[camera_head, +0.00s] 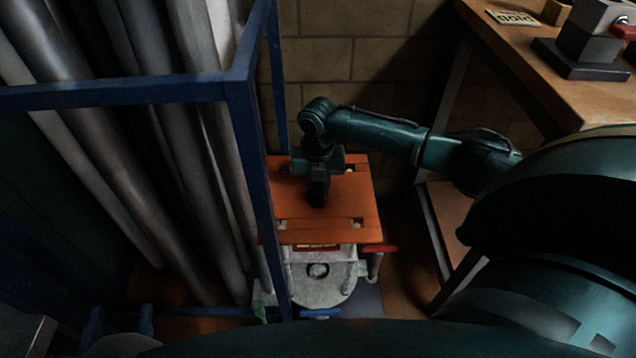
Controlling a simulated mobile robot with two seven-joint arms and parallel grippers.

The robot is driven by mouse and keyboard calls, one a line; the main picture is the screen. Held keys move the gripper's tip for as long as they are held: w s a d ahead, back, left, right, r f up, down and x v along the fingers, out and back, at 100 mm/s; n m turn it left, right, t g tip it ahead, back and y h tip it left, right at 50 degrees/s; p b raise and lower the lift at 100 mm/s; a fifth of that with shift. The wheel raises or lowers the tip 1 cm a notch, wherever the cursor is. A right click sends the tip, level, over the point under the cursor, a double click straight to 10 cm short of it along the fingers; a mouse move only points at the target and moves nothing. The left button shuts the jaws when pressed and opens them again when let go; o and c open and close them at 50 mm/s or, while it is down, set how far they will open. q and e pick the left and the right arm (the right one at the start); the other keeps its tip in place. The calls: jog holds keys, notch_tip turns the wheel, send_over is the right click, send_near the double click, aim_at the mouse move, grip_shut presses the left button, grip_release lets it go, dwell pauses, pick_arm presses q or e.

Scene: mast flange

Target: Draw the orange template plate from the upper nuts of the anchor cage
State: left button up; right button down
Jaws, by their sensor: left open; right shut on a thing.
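The orange template plate (355,198) lies roughly level in the middle of the view, on top of the anchor cage. My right gripper (318,198) comes in from the right and points down at the middle of the plate. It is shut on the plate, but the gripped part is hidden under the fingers. Small pale nuts or slots (357,223) show near the plate's front corners. I cannot tell whether the plate is clear of the upper nuts. My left gripper is not in view.
A blue rack frame (245,150) with tall grey pipes (130,130) stands close on the left. A brick wall (350,50) is behind. A wooden bench (530,60) with a grey block (590,45) stands at the right. A red handle (380,248) sticks out beside the cage.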

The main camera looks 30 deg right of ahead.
jog(key=shift+r, duration=0.5)
jog(key=shift+r+p, duration=0.6)
jog(key=shift+p, duration=0.35)
pick_arm(q)
jog(key=shift+s+a+f+n+g+y, duration=0.1)
jog(key=shift+a+n+g+y, duration=0.2)
jog(key=shift+g+y, duration=0.15)
jog(key=shift+s+a+f+n+g+y, duration=0.15)
jog(key=shift+n+g+y, duration=0.2)
jog(key=shift+g, duration=0.2)
pick_arm(e)
jog(key=shift+r, duration=0.25)
pick_arm(q)
jog(key=shift+r, duration=0.1)
pick_arm(e)
jog(key=shift+w, duration=0.1)
